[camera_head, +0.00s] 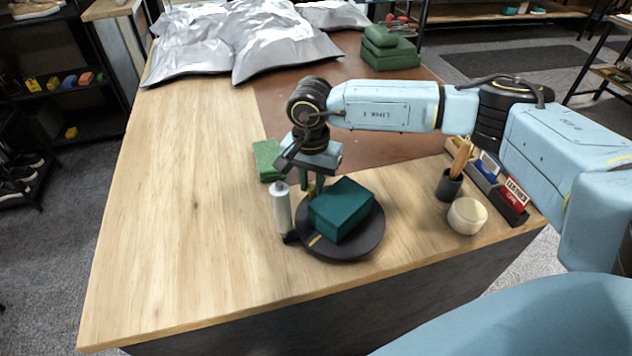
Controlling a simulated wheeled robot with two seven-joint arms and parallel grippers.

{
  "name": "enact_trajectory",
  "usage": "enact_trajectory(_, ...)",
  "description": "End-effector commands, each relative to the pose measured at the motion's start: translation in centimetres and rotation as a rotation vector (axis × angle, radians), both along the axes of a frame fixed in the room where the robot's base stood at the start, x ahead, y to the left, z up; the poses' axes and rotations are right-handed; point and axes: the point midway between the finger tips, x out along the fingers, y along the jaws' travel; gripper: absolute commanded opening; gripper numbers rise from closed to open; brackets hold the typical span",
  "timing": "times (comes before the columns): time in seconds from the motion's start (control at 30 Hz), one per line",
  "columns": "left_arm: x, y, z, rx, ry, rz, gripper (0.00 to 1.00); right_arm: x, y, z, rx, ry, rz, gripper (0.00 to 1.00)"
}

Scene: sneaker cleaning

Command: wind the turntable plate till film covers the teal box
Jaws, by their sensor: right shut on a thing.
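The teal box (342,208) sits on the round black turntable plate (365,243) near the table's front edge. Its top and front faces look bare teal, and I cannot make out film on them. A pale upright roll (281,209), which looks like the film roll, stands at the plate's left edge on a dark foot. My right gripper (309,187) points down behind the box at the plate's far left rim. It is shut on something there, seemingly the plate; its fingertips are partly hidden. My left gripper is out of view.
A green block (268,160) lies left of my right gripper. Silver bags (270,40) and stacked green boxes (390,52) are at the back. The table's left side is clear.

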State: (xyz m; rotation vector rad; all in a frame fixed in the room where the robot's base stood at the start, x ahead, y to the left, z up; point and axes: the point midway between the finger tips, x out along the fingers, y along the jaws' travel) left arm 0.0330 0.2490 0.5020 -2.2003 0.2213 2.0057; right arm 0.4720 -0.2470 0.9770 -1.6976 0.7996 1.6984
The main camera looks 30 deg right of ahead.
Motion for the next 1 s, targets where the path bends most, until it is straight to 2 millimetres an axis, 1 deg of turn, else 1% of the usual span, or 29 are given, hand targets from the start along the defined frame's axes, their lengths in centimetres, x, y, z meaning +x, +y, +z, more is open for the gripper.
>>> enact_trajectory(0.03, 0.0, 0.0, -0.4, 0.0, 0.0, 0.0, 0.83, 0.0, 0.3, 0.0, 0.002, -0.004, 0.025, 0.0)
enact_trajectory(0.6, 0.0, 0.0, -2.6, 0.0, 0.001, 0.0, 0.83, -1.0, 2.3, 0.0, 0.003, -0.003, 0.3, 0.0)
enact_trajectory(1.0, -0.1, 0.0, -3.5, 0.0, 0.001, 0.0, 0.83, -1.6, 3.1, 0.1, 0.002, -0.003, 0.417, 0.0)
